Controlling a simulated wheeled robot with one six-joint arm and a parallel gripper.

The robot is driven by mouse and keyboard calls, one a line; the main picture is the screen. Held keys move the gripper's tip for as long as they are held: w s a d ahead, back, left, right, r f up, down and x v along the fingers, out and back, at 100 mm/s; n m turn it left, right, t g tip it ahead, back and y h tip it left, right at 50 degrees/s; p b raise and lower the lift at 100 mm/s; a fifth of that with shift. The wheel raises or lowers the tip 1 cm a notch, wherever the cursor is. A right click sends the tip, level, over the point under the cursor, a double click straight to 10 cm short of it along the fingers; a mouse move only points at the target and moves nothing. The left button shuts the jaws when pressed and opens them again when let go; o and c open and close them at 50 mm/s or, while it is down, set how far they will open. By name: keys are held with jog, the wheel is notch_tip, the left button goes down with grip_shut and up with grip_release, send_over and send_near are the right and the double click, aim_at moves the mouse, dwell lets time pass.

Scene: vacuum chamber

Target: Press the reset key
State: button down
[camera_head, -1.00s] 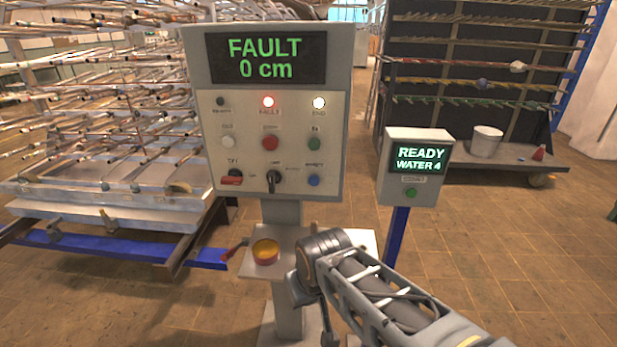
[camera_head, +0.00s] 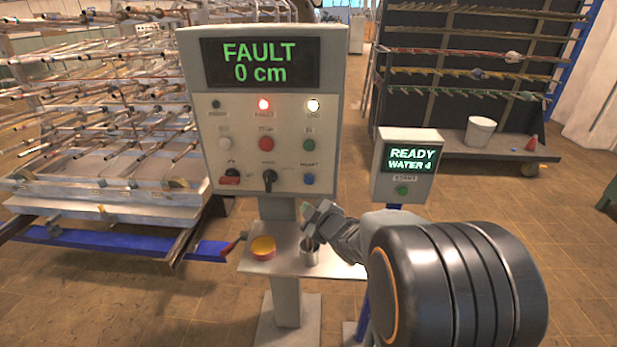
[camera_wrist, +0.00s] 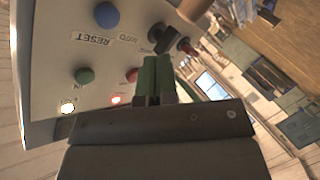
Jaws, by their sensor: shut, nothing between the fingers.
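The blue reset key (camera_head: 309,179) is at the lower right of the grey control panel (camera_head: 326,110). In the wrist view the panel appears turned over, with the blue key (camera_wrist: 106,15) at the top beside its RESET label. My gripper (camera_head: 306,208) is below the key in the head view, apart from it. In the wrist view its green fingertips (camera_wrist: 157,68) are shut and empty, in front of the panel and to the right of the key. The panel display (camera_head: 256,63) reads FAULT 0 cm, and a red lamp (camera_head: 264,104) and a white lamp (camera_head: 313,105) are lit.
A black selector switch (camera_head: 269,178) and a green button (camera_head: 309,145) are near the key. A shelf (camera_head: 285,266) below holds a yellow-topped red round object (camera_head: 263,248). A smaller READY WATER 4 box (camera_head: 405,165) stands to the right. Racks of rods stand behind.

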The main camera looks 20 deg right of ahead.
aim_at(309, 180)
jog(key=shift+s+a+r+n+t+y+p, duration=0.1)
jog(key=shift+a+r+n+t+y, duration=0.15)
jog(key=shift+n+y, duration=0.3)
jog(key=shift+s+a+r+n+t+y+p, duration=0.1)
jog(key=shift+n+t+y, duration=0.1)
jog(key=shift+n+y, duration=0.35)
jog(key=shift+a+r+n+t+y+p, duration=0.1)
jog(key=shift+a+r+n+t+y, duration=0.15)
jog(key=shift+n+y, duration=0.25)
jog(key=shift+w+d, duration=0.1)
jog(key=shift+w+d, duration=0.7)
jog(key=shift+w, duration=0.55)
jog(key=shift+w+d, duration=0.75)
jog(key=shift+w, duration=0.5)
jog(key=shift+w+d, duration=0.7)
jog(key=shift+w, duration=0.55)
jog(key=shift+w, duration=0.15)
jog(key=shift+w+d, duration=0.2)
